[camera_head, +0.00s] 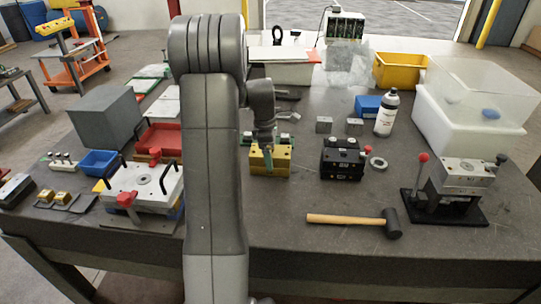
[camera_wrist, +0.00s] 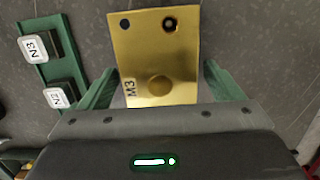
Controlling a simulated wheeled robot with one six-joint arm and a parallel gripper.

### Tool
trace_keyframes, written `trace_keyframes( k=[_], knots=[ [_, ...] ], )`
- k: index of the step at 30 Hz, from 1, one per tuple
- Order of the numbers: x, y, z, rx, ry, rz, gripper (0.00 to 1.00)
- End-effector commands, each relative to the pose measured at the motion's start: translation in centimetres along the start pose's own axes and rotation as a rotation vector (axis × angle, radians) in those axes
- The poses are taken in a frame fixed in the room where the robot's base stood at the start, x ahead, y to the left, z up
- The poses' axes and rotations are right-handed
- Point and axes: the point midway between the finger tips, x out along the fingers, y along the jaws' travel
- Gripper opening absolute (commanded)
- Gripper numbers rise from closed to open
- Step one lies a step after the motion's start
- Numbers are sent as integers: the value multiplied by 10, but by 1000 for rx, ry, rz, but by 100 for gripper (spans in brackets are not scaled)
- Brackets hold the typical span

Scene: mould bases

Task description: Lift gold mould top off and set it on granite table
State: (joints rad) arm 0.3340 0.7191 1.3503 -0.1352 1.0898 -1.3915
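The gold mould (camera_head: 257,164) sits on the dark granite table (camera_head: 290,275) near the middle, right of my arm. Its gold top face (camera_wrist: 164,30), marked M3, fills the middle of the wrist view, with two holes and a round boss. My gripper (camera_head: 268,160) is down at the mould in the head view. In the wrist view my gripper's green fingers (camera_wrist: 160,82) stand on either side of the gold block, with a narrow gap showing at each side. The seam between top and base cannot be made out.
A black mould (camera_head: 343,160) stands to the right, with a metal ring (camera_head: 378,163) beside it. A hammer (camera_head: 355,220) lies in front. A green holder with labelled blocks (camera_wrist: 45,60) is close on the left in the wrist view. Bare table shows between gold mould and hammer.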

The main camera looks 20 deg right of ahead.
Motion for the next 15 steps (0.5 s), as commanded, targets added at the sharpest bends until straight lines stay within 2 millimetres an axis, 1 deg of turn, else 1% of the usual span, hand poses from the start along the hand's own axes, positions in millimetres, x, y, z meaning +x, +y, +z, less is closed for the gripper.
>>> trace_keyframes(
  k=[1, 10, 11, 15],
  knots=[
    [0, 0, 0, 0, 0, 0, 75],
    [0, 0, 0, 0, 0, 0, 16],
    [-2, 1, 0, 0, 0, 3, 13],
    [-2, 1, 0, 0, 0, 3, 13]
  ],
)
